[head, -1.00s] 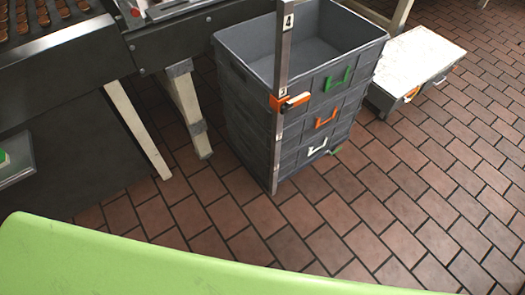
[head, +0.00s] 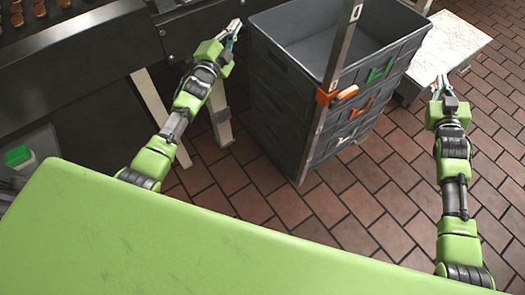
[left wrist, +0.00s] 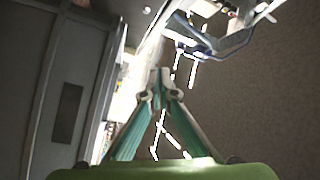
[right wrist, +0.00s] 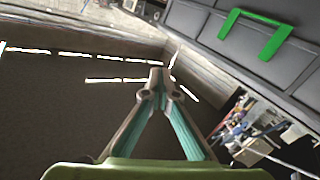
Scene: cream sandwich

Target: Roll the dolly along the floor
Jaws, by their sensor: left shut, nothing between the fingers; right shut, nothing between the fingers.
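A stack of dark grey crates (head: 280,105) stands on the tiled floor, its top crate open and empty. Green, orange and white handles show on its right side. I cannot make out a dolly under it; the base is in shadow. My left gripper (head: 236,28) is shut and empty, just left of the stack's top rim. My right gripper (head: 441,86) is shut and empty, to the right of the stack and apart from it. In the right wrist view, a green handle (right wrist: 262,20) on a grey wall lies beyond the closed fingertips (right wrist: 156,75).
An upright metal post (head: 330,95) with an orange clamp (head: 336,95) stands in front of the stack. A dark machine (head: 70,80) fills the left. A white-topped box (head: 446,48) sits behind at right. Bare floor (head: 350,220) lies in front.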

